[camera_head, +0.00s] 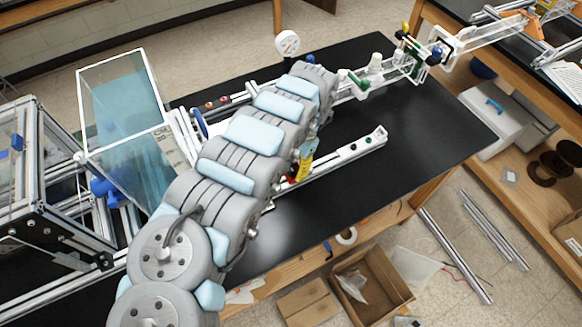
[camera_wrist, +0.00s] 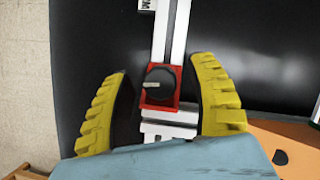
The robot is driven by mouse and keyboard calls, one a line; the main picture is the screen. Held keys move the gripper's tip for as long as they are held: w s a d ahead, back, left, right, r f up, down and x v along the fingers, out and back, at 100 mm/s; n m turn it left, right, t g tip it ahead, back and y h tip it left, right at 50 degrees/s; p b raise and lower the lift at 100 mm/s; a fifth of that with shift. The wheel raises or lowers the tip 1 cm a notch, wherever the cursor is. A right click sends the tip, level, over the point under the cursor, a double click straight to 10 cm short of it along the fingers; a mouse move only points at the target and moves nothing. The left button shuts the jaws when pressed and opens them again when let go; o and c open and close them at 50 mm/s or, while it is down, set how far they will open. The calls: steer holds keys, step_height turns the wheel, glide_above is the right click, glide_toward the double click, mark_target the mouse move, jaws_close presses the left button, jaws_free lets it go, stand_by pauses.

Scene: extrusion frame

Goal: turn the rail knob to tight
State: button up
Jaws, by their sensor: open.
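The rail knob (camera_wrist: 160,84) is a round black knob with a pale pointer mark, set on a red block (camera_wrist: 160,99) on the metal rail. In the wrist view it lies between the two yellow fingers of my gripper (camera_wrist: 165,85). The fingers are spread wide, with a gap on each side of the knob and nothing held. The pointer mark points to the left in the wrist view. In the head view my arm hides most of that spot, and the yellow fingers of my gripper (camera_head: 306,160) show at the rail's near end.
The rail (camera_head: 350,146) runs across the black table (camera_head: 430,130) to the right. A clear blue-tinted tank (camera_head: 125,110) stands at the left. Another frame with fittings (camera_head: 375,72) runs along the back. An open cardboard box (camera_head: 370,295) is on the floor.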

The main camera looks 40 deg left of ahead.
steer(key=shift+c, duration=0.2)
jaws_close()
steer(key=shift+r+m+p, duration=0.15)
steer(key=shift+m+p, duration=0.25)
steer(key=shift+p, duration=0.2)
steer(key=shift+m+y, duration=0.3)
steer(key=shift+m, duration=0.1)
steer(key=shift+o, duration=0.2)
jaws_free()
